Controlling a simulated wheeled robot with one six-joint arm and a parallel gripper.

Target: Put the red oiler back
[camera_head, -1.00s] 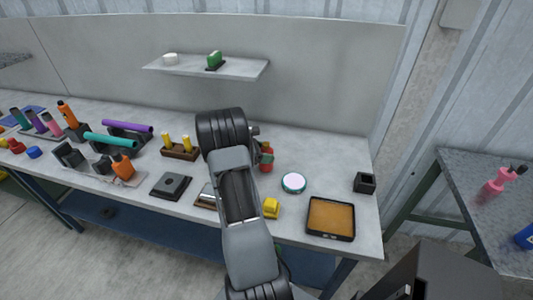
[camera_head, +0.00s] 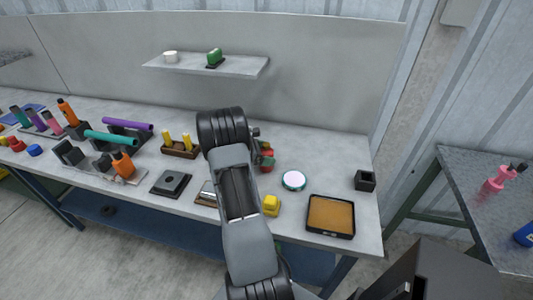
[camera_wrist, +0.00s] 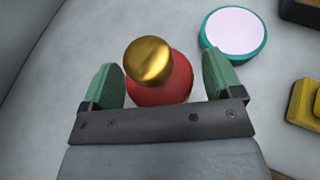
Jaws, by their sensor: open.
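The red oiler (camera_wrist: 163,88) has a round red body and a gold domed top (camera_wrist: 148,60). In the wrist view it is between the two green fingers of my gripper (camera_wrist: 160,76), which is open. The right finger is close to the body, and I cannot tell whether either finger touches it. In the head view only a bit of the red oiler (camera_head: 267,154) shows on the bench, beside my arm, which hides most of my gripper.
A teal-rimmed white disc (camera_head: 293,180), a yellow block (camera_head: 270,205), an orange-lined tray (camera_head: 330,216) and a black square holder (camera_head: 365,181) stand to the right on the bench. A black plate (camera_head: 171,184) lies left. A shelf (camera_head: 245,68) is above.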

